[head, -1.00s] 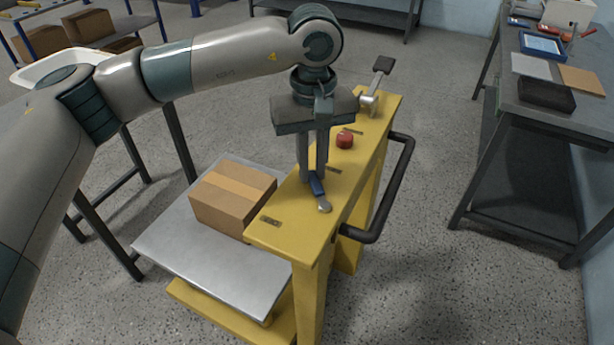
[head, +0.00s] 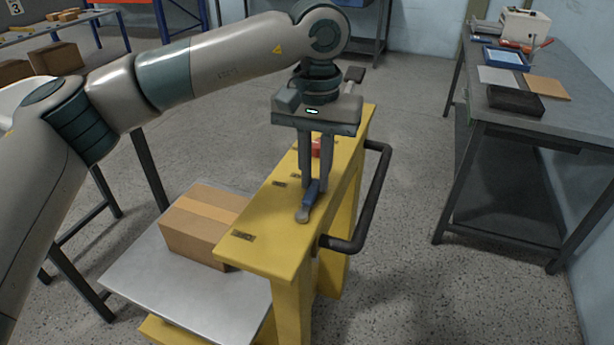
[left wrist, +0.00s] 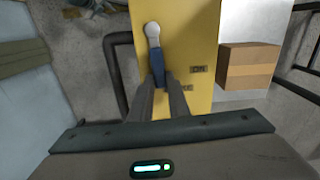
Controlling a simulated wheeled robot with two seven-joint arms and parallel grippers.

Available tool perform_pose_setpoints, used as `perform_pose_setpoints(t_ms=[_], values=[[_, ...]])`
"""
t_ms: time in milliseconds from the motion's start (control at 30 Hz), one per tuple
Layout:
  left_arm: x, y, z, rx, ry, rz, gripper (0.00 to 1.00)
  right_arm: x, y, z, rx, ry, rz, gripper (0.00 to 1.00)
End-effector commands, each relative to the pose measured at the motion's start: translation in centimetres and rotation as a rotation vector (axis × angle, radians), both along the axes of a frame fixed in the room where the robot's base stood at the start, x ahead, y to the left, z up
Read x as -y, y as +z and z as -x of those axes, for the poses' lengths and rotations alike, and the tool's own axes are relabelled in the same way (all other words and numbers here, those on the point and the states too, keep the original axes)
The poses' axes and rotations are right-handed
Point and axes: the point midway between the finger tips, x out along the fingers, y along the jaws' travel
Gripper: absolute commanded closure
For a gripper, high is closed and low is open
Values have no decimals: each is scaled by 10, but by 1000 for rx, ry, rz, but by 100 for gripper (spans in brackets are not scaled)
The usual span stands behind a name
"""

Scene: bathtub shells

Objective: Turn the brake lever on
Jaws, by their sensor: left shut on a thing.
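The lever (head: 306,204) has a blue grip and a rounded silver end. It lies along the top of the yellow cart (head: 268,248), its silver end pointing toward the near end in the head view. In the left wrist view the lever (left wrist: 156,62) points up and slightly left. My left gripper (head: 309,187) reaches down from above and is shut on the blue grip; its fingers (left wrist: 159,85) hide the lever's pivot end. Small dark label plates (left wrist: 198,69) are set in the yellow top beside it. My right gripper is not in view.
A red knob (head: 316,148) sits behind my left fingers, partly hidden. A black bent handle (head: 376,200) runs along the cart's right side. A cardboard box (head: 200,230) rests on the metal platform (head: 175,300) at left. A workbench (head: 520,115) stands at right, with clear floor between.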

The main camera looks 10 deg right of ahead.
Motion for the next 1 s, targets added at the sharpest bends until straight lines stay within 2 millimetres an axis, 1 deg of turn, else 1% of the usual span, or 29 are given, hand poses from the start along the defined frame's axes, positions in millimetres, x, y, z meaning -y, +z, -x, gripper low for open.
perform_pose_setpoints(t_ms=[100,267,667,700,733,767,1000], values=[[4,1,1,2,-43,2,100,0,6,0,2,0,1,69],[6,1,2,2,-75,2,100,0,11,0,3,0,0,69],[6,2,3,2,-84,2,100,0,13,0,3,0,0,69],[6,2,3,2,-84,2,75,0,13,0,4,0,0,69],[6,2,3,2,-84,2,68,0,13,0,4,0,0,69],[6,1,3,2,-84,2,66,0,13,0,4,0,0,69],[6,1,3,1,-82,0,66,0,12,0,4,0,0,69]])
